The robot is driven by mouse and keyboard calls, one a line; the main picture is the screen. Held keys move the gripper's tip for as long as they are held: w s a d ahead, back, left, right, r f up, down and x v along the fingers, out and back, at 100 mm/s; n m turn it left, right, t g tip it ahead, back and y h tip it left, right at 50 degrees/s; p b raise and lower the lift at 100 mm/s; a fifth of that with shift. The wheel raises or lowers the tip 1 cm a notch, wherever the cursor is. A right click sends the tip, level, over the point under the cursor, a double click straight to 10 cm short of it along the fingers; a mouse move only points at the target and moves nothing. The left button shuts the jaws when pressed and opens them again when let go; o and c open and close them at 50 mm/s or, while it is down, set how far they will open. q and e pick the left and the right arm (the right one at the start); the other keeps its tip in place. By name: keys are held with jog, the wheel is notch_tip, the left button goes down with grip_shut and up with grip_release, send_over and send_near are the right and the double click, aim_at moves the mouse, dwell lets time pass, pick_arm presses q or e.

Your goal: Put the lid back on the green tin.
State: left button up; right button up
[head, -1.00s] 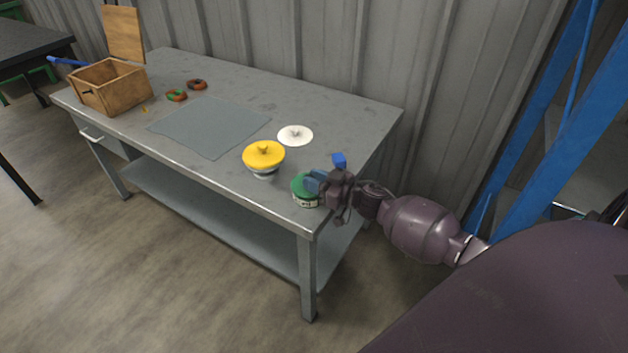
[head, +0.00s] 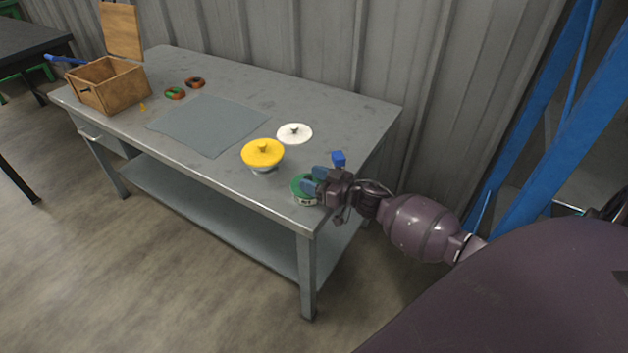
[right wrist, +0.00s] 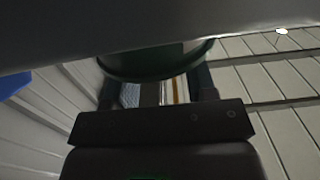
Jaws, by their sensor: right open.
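The green tin (head: 302,200) has a pale label and stands near the table's front right corner. A green disc-like top (head: 299,184) shows on it, partly hidden by my gripper; I cannot tell how well it is seated. My right gripper (head: 314,181) is at the tin's top, coming from the right, with its blue-padded fingers apart. In the right wrist view a dark green round rim (right wrist: 155,66) lies just beyond the open fingers. My left gripper is not in view.
A yellow-lidded tin (head: 263,153) and a white knobbed lid (head: 295,133) are close by on the left. A blue block (head: 338,158) is just behind the gripper. A grey mat (head: 208,125), two small rings and a wooden box (head: 108,88) are farther left on the table (head: 350,108).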

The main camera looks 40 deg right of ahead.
jog(key=p+v, duration=0.1)
jog(key=v, duration=1.1)
jog(key=s+a+f+m+g+h, duration=0.1)
jog(key=s+a+f+g+h, duration=0.1)
jog(key=s+a, duration=0.5)
jog(key=s+a+f+m+g+h, duration=0.2)
jog(key=s+a+f, duration=0.4)
jog(key=s, duration=0.5)
jog(key=a+g+h, duration=0.1)
jog(key=a+h, duration=0.1)
jog(key=shift+s+f+h, duration=0.2)
jog(key=shift+s+h, duration=0.2)
jog(key=shift+a, duration=0.1)
